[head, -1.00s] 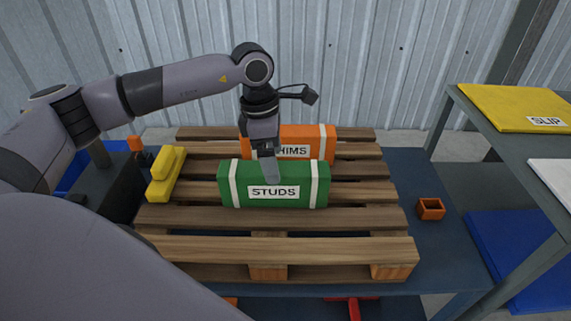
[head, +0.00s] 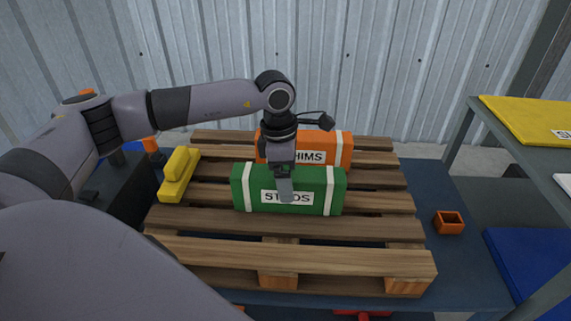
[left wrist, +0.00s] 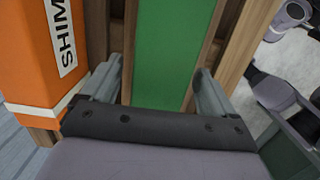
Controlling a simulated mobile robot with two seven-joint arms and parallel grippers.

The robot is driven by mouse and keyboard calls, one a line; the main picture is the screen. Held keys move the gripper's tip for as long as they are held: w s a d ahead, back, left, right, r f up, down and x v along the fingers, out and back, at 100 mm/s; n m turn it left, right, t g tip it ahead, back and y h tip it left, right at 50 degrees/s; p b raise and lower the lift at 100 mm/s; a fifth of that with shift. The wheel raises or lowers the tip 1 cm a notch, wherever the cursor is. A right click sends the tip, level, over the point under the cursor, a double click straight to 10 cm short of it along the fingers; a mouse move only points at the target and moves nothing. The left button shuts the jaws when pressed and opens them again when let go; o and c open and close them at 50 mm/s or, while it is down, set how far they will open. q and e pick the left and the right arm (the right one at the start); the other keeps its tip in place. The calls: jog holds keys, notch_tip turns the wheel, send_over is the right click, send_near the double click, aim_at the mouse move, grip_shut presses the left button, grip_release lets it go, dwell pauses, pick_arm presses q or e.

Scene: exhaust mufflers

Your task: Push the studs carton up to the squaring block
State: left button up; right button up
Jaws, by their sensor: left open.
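The green studs carton (head: 245,185) with white bands lies on the wooden pallet (head: 300,252), in front of the orange shims carton (head: 333,143). A yellow stepped block (head: 176,180), which I take for the squaring block, stands on the pallet left of the studs carton, with a gap between them. My left gripper (head: 284,186) points down at the middle of the studs carton, one finger in front of its label. In the left wrist view the green carton (left wrist: 175,45) shows between the open fingers (left wrist: 158,85). Contact cannot be told. My right gripper is out of view.
A small orange open box (head: 449,222) sits on the blue bench right of the pallet. A shelf with a yellow slip tray (head: 525,120) stands at the right. A corrugated wall closes the back. The pallet's front slats are clear.

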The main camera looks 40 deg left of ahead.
pick_arm(q)
jog(key=shift+w+d+f, duration=0.1)
jog(key=shift+d+f, duration=0.1)
jog(key=shift+f, duration=1.55)
jog(key=c, duration=1.3)
jog(key=shift+o, duration=0.2)
jog(key=shift+a, duration=0.15)
